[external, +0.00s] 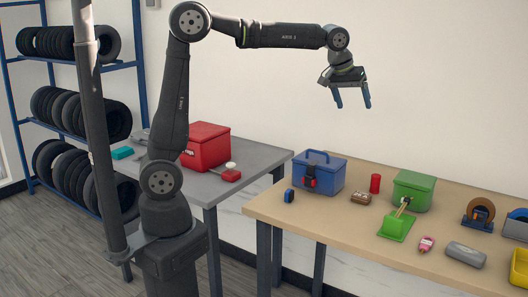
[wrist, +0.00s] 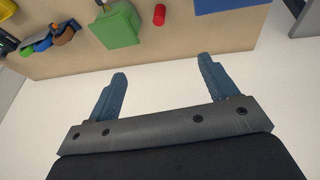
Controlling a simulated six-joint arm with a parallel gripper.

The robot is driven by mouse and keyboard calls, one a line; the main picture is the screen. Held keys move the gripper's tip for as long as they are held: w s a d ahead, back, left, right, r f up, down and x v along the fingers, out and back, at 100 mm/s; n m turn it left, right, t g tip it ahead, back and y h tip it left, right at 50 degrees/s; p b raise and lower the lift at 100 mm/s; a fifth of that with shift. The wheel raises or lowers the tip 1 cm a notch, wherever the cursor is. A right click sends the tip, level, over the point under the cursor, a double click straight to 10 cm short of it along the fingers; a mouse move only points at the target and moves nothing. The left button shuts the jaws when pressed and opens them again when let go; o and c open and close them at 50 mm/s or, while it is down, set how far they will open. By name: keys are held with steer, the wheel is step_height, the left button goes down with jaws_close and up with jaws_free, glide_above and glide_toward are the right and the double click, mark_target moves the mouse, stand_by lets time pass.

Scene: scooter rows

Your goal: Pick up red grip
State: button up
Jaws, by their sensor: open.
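The red grip appears to be the small upright red cylinder (external: 375,183) on the wooden table, between the blue toolbox (external: 320,175) and the green box (external: 413,191). In the wrist view the red cylinder (wrist: 159,14) lies near the top edge, beside the green box (wrist: 117,27). My gripper (external: 352,104) is high above the back of the table, pointing down, with its blue fingers apart and nothing between them. In the wrist view the open gripper (wrist: 162,68) shows only pale background between its fingers.
A brown object (external: 361,199) sits in front of the red cylinder. A green holder (external: 397,225), pink item (external: 427,244), grey case (external: 466,254) and tape dispenser (external: 479,213) stand to the right. A grey table with a red box (external: 206,147) is left. The table's front left is mostly clear.

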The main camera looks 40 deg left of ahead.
steer(key=c, duration=0.4)
steer(key=shift+f, duration=0.1)
steer(key=m+g+h, duration=0.2)
steer(key=m+g, duration=0.1)
steer(key=m, duration=1.3)
glide_above(374, 175)
steer(key=a, duration=0.5)
step_height(374, 175, down, 13)
steer(key=x, duration=1.2)
steer(key=shift+f, duration=0.15)
steer(key=shift+s+a+x, duration=0.1)
steer(key=shift+s+x, duration=0.1)
steer(key=shift+x, duration=0.7)
steer(key=shift+s+a+x, duration=0.1)
steer(key=shift+s+x, duration=0.1)
steer(key=shift+x, duration=0.7)
steer(key=shift+s+x, duration=0.2)
steer(key=shift+x, duration=0.7)
